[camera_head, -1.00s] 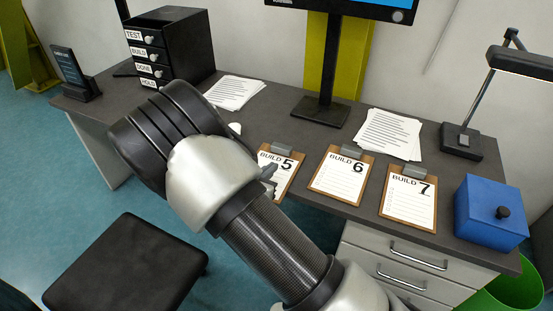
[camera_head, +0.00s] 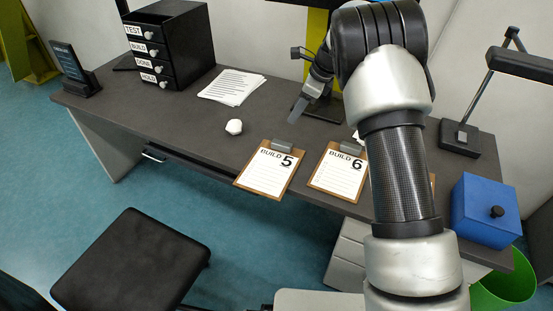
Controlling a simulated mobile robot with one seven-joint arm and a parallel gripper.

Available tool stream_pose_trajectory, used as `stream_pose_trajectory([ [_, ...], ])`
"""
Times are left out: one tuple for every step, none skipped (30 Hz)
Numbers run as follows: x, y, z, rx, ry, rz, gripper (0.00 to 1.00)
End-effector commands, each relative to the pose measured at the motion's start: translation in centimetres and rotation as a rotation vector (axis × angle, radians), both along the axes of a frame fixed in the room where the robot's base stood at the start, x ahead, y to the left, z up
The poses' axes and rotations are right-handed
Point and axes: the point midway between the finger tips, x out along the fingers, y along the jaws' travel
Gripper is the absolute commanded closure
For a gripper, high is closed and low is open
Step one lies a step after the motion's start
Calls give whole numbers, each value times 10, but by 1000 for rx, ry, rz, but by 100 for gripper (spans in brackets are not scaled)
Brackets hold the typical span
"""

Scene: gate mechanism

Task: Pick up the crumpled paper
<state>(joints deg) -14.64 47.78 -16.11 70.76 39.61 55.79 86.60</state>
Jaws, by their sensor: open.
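The crumpled paper (camera_head: 234,127) is a small white ball on the dark grey desk (camera_head: 185,115), left of the BUILD 5 clipboard and below the paper stack. It is in full view. My gripper (camera_head: 298,109) hangs over the back middle of the desk, to the right of the ball and clearly apart from it, pointing down. It is open, with nothing seen in it. My arm covers part of the desk's right side.
Clipboards BUILD 5 (camera_head: 270,172) and BUILD 6 (camera_head: 338,174) lie along the front edge. A paper stack (camera_head: 231,87), a black drawer unit (camera_head: 170,45), a blue box (camera_head: 486,210) and a lamp (camera_head: 461,137) stand around. Desk around the ball is clear.

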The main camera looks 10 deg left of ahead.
Motion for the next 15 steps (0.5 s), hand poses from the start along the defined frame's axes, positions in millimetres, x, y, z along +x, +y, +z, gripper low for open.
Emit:
stream_pose_trajectory([
  [-2,-11,9,8,37,-31,55],
  [-4,-14,12,12,58,-45,55],
  [-6,-18,14,14,78,-58,55],
  [-7,-20,13,15,90,-66,55],
  [-8,-20,12,16,97,-71,55],
  [-8,-19,7,16,103,-73,55],
  [-8,-18,3,16,106,-74,55],
  [-8,-15,-3,16,106,-74,55],
  [-7,-12,-10,16,106,-73,55],
  [-6,-9,-17,17,105,-73,55],
  [-6,-7,-23,17,105,-72,55],
  [-5,-4,-31,17,105,-72,55],
  [-4,-1,-37,16,105,-73,55],
  [-3,1,-44,15,104,-73,55],
  [-1,4,-52,16,104,-73,55],
])
